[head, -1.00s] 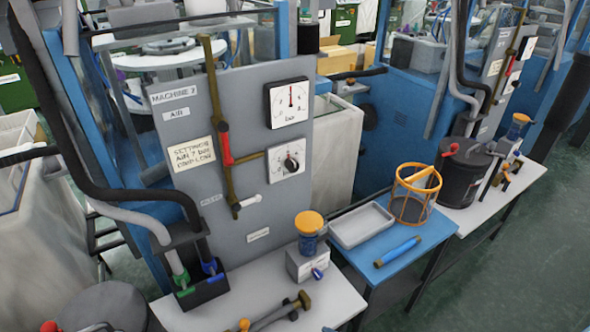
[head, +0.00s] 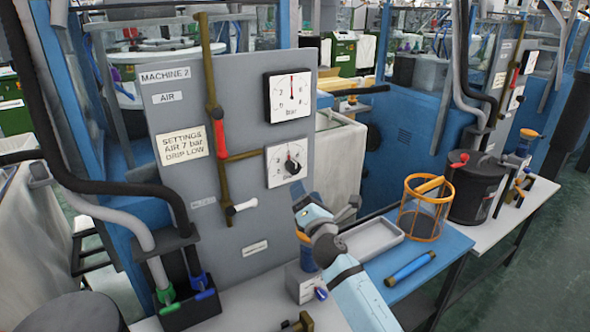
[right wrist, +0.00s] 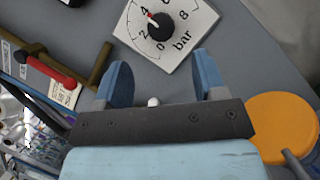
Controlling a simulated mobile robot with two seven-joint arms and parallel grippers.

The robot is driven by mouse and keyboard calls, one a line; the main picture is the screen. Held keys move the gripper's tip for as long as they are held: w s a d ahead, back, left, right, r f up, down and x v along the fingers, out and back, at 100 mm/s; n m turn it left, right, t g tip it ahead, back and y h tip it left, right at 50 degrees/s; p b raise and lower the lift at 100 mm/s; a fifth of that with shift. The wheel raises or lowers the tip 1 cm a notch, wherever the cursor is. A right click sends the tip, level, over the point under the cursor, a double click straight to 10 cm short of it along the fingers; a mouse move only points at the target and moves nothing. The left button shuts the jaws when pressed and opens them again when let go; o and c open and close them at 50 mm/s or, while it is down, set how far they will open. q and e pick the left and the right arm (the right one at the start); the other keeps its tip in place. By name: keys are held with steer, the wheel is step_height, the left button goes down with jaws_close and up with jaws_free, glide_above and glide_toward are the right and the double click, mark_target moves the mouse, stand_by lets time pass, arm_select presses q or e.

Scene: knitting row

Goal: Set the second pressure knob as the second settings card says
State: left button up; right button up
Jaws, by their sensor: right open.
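The Machine 2 panel (head: 225,150) carries a settings card (head: 180,146) reading "SETTINGS AIR 7 bar DRIP LOW". The pressure knob (head: 294,167) is black, on a white dial plate (head: 275,180) marked in bar. In the right wrist view the knob (right wrist: 160,27) has its red mark near the 4. A round-needle gauge (head: 291,97) sits above it, its needle about straight up. My right gripper (head: 325,202) is open and empty, below and right of the knob, apart from it. Its two blue fingers (right wrist: 163,72) point towards the dial. My left gripper is out of view.
A brass pipe with a red-handled valve (head: 219,133) runs left of the dial. An orange-capped blue jar (head: 306,250) stands below, partly behind my right arm. A grey tray (head: 365,240), an orange wire basket (head: 425,208) and a blue cylinder (head: 410,268) lie to the right.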

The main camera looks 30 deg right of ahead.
mark_target(296, 170)
steer(key=x, duration=1)
steer(key=shift+w, duration=0.1)
steer(key=c, duration=0.9)
